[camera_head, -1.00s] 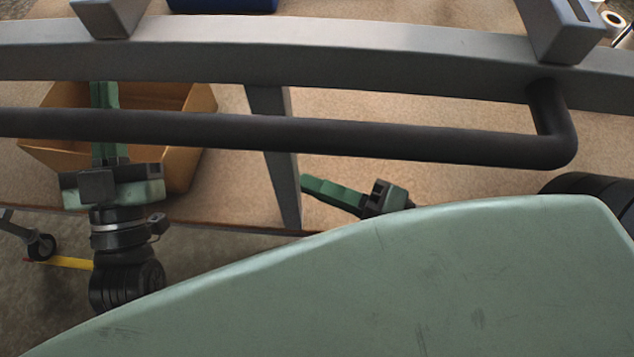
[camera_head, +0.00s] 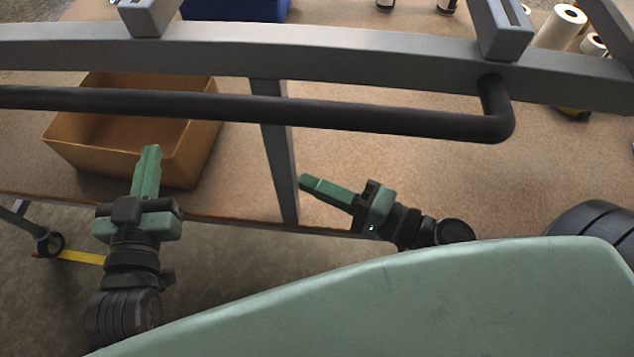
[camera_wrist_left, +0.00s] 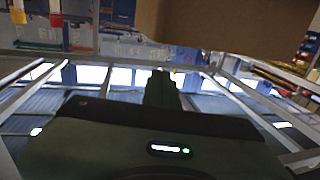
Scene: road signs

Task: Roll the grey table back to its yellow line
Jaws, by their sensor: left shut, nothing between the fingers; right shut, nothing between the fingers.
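The grey table has a grey metal frame (camera_head: 350,55), a black handle bar (camera_head: 330,115) and a brown speckled top (camera_head: 420,195). A black caster (camera_head: 48,244) shows at the lower left. A short piece of yellow line (camera_head: 80,257) lies on the floor beside that caster in the picture. My left gripper (camera_head: 150,150) is shut and empty, pointing up the picture below the bar, in front of the box. Its dark finger shows in the left wrist view (camera_wrist_left: 161,85). My right gripper (camera_head: 304,181) is shut and empty, pointing left near the grey post (camera_head: 277,150).
An open brown box (camera_head: 65,145) stands on the tabletop at the left. A blue bin (camera_head: 235,9) and white rolls (camera_head: 560,25) are farther back. Grey floor (camera_head: 220,270) shows below the table's front edge. My green body cover fills the lower right.

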